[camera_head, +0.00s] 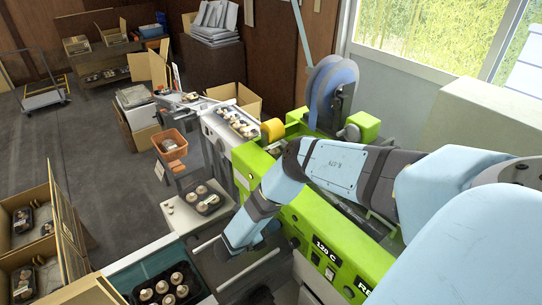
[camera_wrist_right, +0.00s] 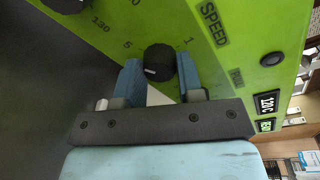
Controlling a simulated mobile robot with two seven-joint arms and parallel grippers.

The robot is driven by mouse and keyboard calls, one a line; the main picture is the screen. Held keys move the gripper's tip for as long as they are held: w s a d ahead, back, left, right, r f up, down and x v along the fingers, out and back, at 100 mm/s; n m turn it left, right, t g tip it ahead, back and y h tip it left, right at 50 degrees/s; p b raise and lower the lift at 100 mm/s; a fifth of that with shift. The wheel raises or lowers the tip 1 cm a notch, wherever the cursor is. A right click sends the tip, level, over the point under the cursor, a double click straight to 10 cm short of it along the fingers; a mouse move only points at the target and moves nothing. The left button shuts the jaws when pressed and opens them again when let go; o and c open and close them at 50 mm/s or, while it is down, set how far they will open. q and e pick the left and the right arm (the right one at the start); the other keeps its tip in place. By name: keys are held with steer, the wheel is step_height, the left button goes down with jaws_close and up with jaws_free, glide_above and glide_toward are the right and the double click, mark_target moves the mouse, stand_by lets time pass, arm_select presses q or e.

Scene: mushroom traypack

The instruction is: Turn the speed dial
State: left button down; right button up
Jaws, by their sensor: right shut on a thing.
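The speed dial (camera_wrist_right: 160,60) is a round black knob with a short white mark, on a green panel with the word SPEED and the numbers 1 and 5 around it. It shows in the right wrist view. My right gripper (camera_wrist_right: 158,70) has its two blue fingers on either side of the dial, shut on it. In the head view my right arm reaches down from the right to the front of the green machine (camera_head: 330,238); the fingers and dial are hidden there. My left gripper is not in view.
A second black knob (camera_wrist_right: 63,3) is at the top left of the panel, and a black button (camera_wrist_right: 271,59) is to the right. A dark crate (camera_head: 200,290) of mushrooms and cardboard boxes (camera_head: 92,290) stand at the left.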

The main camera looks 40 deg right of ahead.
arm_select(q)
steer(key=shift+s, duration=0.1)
arm_select(e)
steer(key=shift+d, duration=0.1)
steer(key=o, duration=0.8)
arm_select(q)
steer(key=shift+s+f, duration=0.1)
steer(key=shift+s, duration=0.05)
arm_select(e)
steer(key=shift+o, duration=0.6)
arm_select(q)
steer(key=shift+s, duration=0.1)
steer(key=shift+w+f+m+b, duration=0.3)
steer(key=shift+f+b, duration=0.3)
steer(key=shift+b, duration=0.45)
arm_select(e)
steer(key=w+a+r, duration=0.1)
steer(key=w+a, duration=0.1)
steer(key=a, duration=1.1)
steer(key=shift+a+r, duration=0.15)
steer(key=shift+a, duration=0.15)
steer(key=shift+w, duration=0.15)
